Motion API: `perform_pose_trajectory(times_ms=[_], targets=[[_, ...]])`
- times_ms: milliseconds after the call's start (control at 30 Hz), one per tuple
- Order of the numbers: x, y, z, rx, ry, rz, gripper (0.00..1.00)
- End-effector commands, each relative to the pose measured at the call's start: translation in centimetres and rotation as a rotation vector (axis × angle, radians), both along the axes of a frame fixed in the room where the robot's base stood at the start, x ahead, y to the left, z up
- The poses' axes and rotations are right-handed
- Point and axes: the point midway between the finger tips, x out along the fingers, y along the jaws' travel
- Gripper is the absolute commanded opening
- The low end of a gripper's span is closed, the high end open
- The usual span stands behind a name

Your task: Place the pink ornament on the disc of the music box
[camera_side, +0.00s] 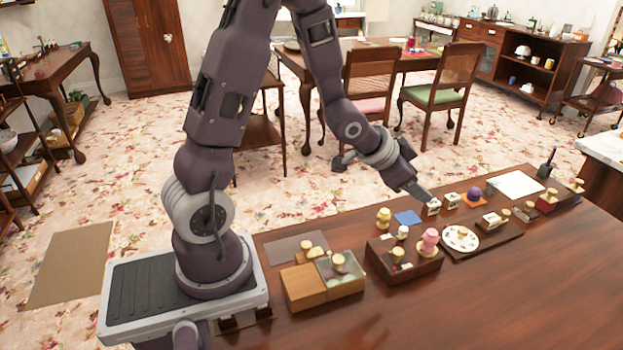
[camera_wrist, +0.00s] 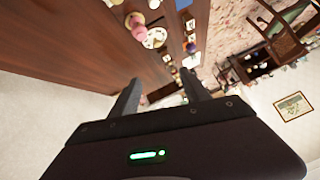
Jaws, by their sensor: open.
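The pink ornament (camera_side: 428,241) stands upright on the right part of a dark wooden box (camera_side: 393,270). It also shows in the wrist view (camera_wrist: 137,27), near the top. A white round disc (camera_side: 462,246) with dark marks around its edge lies just right of the ornament on a dark base (camera_side: 490,243). A small yellow piece stands on the disc. The disc also shows in the wrist view (camera_wrist: 155,42). My gripper (camera_side: 425,194) is above the back of the table, behind the ornament and apart from it. In the wrist view its fingers (camera_wrist: 159,78) are spread, with nothing held.
Small white boxes (camera_side: 451,201) stand close to my gripper. A yellow figure (camera_side: 383,218), a blue square (camera_side: 408,218) and a purple ball (camera_side: 473,197) are nearby. A lighter wooden box (camera_side: 308,287) stands at the left. The table's front (camera_side: 480,310) is clear.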

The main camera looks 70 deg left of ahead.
Motion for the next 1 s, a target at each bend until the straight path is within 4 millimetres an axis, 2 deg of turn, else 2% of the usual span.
perform_pose_trajectory(times_ms=[33, 67, 100, 167, 200, 300, 400, 433, 500, 567, 1000], targets=[[-1.7, -0.7, 3.5, 0.014, 0.015, 0.029, 0.55], [-3.2, -1.2, 5.1, 0.012, 0.038, 0.055, 0.55], [-5.5, -1.9, 7.1, 0.001, 0.069, 0.087, 0.55], [-9.6, -3.2, 9.5, -0.030, 0.115, 0.130, 0.55], [-12.4, -4.2, 10.7, -0.058, 0.145, 0.151, 0.55], [-19.0, -6.4, 12.4, -0.128, 0.215, 0.176, 0.55], [-23.8, -7.9, 12.7, -0.180, 0.271, 0.178, 0.55], [-24.7, -8.1, 12.7, -0.189, 0.283, 0.178, 0.55], [-26.1, -8.5, 12.7, -0.203, 0.302, 0.176, 0.55], [-26.5, -8.6, 12.7, -0.207, 0.311, 0.176, 0.55], [-26.5, -8.6, 12.7, -0.204, 0.311, 0.178, 0.55]])
